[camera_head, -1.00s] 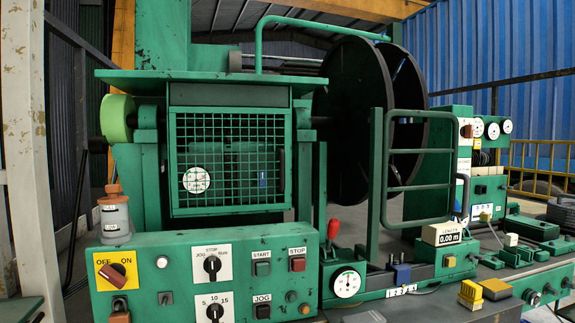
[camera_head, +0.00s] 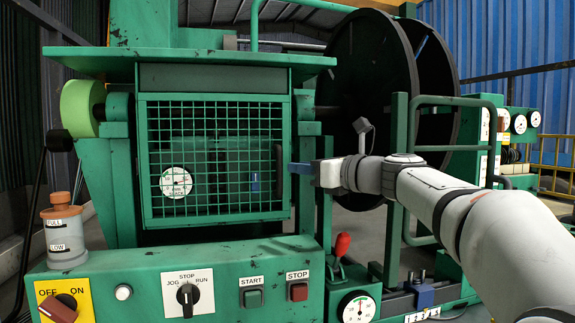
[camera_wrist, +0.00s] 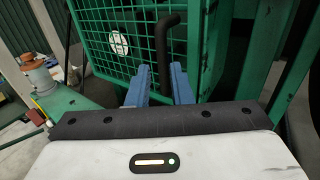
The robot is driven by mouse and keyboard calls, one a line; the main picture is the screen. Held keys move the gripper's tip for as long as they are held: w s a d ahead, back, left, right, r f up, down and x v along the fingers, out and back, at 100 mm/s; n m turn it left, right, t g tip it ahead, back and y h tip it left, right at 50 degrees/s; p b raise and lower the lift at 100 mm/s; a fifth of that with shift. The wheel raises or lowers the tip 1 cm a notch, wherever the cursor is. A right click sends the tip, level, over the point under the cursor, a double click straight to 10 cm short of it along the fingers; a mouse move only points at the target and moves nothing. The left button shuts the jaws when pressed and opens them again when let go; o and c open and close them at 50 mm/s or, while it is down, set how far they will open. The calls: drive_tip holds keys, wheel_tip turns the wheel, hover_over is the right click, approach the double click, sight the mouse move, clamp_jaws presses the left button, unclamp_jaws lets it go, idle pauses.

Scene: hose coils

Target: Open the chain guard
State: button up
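The chain guard (camera_head: 215,215) is a green-framed wire mesh door on the front of the green machine. It looks shut in the head view, and its mesh also shows in the wrist view (camera_wrist: 105,22). Its black upright handle (camera_head: 279,160) is on the right edge of the door. My gripper (camera_head: 292,168) has blue fingers and comes from the right, with its tips just beside the handle. In the wrist view the two fingers (camera_wrist: 160,70) are apart, and the handle (camera_wrist: 166,45) shows in line with the gap between them. I cannot tell whether they touch it.
A control panel (camera_head: 150,262) with knobs and buttons stands below the guard. A red-knobbed lever (camera_head: 342,243) and a green tubular frame (camera_head: 450,101) stand to the right, near my arm. A large black reel (camera_head: 365,70) is behind.

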sight(280, 190)
drive_tip(key=p+x, duration=0.1)
drive_tip(key=x, duration=0.6)
drive_tip(key=shift+w+r, duration=0.1)
drive_tip(key=shift+w, duration=0.15)
drive_tip(key=shift+c, duration=0.5)
clamp_jaws()
